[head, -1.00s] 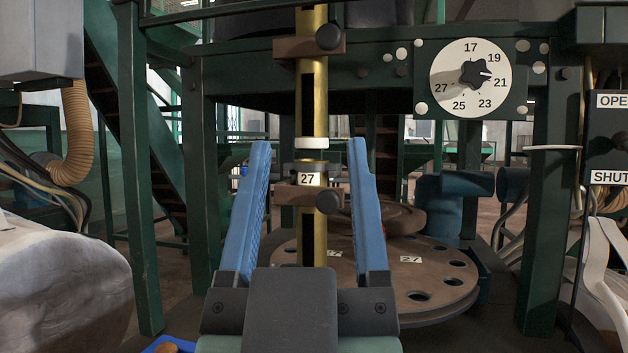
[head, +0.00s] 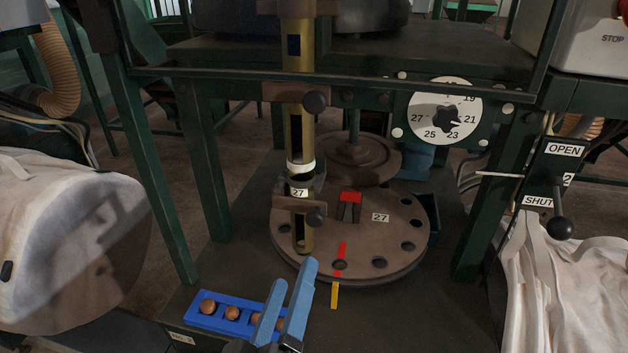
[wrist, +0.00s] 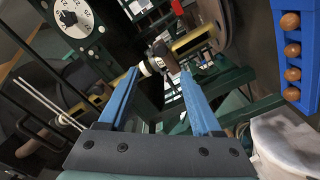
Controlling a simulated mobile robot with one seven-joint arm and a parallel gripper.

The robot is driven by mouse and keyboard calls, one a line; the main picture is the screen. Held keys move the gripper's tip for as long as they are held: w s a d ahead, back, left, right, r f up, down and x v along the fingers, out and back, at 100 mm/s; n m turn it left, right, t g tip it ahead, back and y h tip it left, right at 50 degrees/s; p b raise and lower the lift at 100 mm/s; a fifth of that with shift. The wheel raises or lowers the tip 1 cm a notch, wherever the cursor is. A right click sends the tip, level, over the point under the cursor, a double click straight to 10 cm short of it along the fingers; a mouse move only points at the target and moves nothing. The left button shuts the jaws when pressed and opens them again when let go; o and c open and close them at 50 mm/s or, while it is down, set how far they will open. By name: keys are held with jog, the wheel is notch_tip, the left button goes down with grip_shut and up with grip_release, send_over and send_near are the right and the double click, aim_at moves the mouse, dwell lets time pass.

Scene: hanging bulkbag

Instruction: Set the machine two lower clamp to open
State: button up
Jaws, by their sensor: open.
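A brass tube (head: 299,150) stands upright on the machine. It carries an upper bracket with a black knob (head: 315,102) and a lower bracket (head: 297,208) with another black knob (head: 316,218). A white ring and a "27" label sit just above the lower bracket. A panel (head: 558,165) at right is marked OPEN above and SHUT below; its black-knobbed lever (head: 558,228) points down, by SHUT. My gripper (head: 296,275) is open and empty, low in front of the tube, apart from it. In the wrist view the tube (wrist: 194,40) shows beyond my open fingers (wrist: 158,74).
A brown disc (head: 400,262) with holes lies under the tube, with a red-topped block (head: 350,205) on it. A blue tray (head: 193,317) with several brown balls is beside my gripper. A numbered dial (head: 462,97) is at upper right. Pale bags (head: 70,250) hang at both sides.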

aim_at(314, 221)
jog(key=x, duration=1.2)
jog(key=shift+w+d+f+p, duration=0.1)
jog(key=shift+w+f+p, duration=0.1)
jog(key=shift+w+p, duration=0.15)
jog(key=c, duration=1)
grip_shut()
jog(key=shift+r, duration=0.15)
